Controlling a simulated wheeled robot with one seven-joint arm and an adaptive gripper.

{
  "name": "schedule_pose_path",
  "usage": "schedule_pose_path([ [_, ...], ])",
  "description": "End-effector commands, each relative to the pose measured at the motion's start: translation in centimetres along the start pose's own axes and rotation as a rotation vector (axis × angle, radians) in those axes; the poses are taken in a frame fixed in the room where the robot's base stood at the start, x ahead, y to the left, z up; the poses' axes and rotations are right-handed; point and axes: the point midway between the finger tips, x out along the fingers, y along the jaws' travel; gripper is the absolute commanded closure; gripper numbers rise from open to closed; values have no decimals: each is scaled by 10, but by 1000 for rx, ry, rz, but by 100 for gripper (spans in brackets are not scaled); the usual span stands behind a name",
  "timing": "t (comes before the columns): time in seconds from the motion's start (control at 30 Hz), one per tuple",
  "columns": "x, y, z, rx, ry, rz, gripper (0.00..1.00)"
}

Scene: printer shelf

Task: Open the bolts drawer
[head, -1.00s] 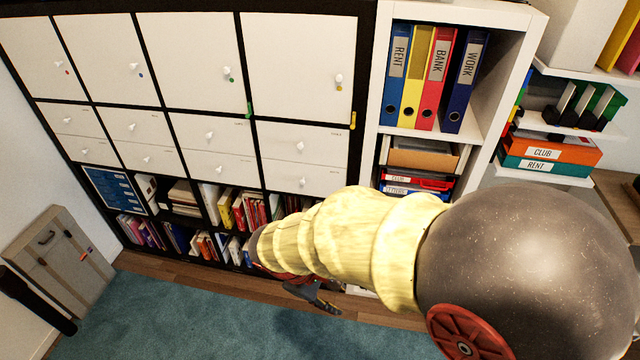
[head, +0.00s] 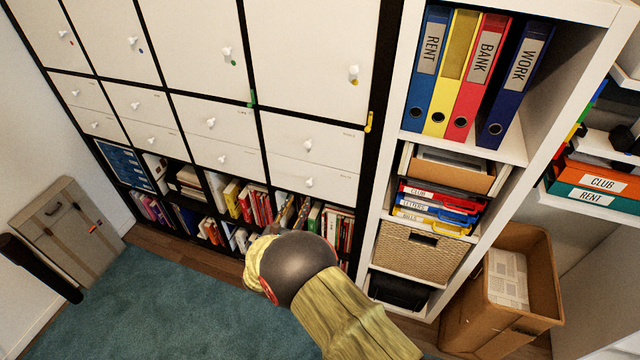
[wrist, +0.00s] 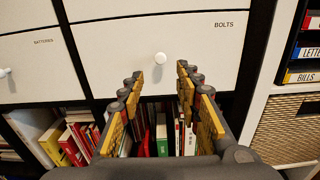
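The bolts drawer (wrist: 205,45) is a white front labelled BOLTS with a round white knob (wrist: 160,58). It looks shut, flush with its neighbours. In the head view it is the lower drawer (head: 335,181) of the right-hand column, just above the open book shelf. My gripper (wrist: 160,76) is open and empty in the wrist view, with its two yellow-padded fingers apart. The knob shows in the gap between the fingertips, near their upper ends; I cannot tell how far ahead it is. In the head view my arm hides most of the gripper.
A batteries drawer (wrist: 38,68) is to the left. Books (wrist: 155,138) stand in the shelf below. To the right are a white shelf unit with binders (head: 427,75), a wicker basket (head: 415,255) and a cardboard box (head: 480,318) on the floor.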

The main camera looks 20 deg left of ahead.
Motion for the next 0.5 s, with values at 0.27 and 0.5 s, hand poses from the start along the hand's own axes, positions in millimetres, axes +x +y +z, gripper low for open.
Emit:
schedule_pose_path([
  [0.27,26,-2,2,-28,-13,-4,66],
  [0.5,62,-2,2,-28,-11,-4,66],
])
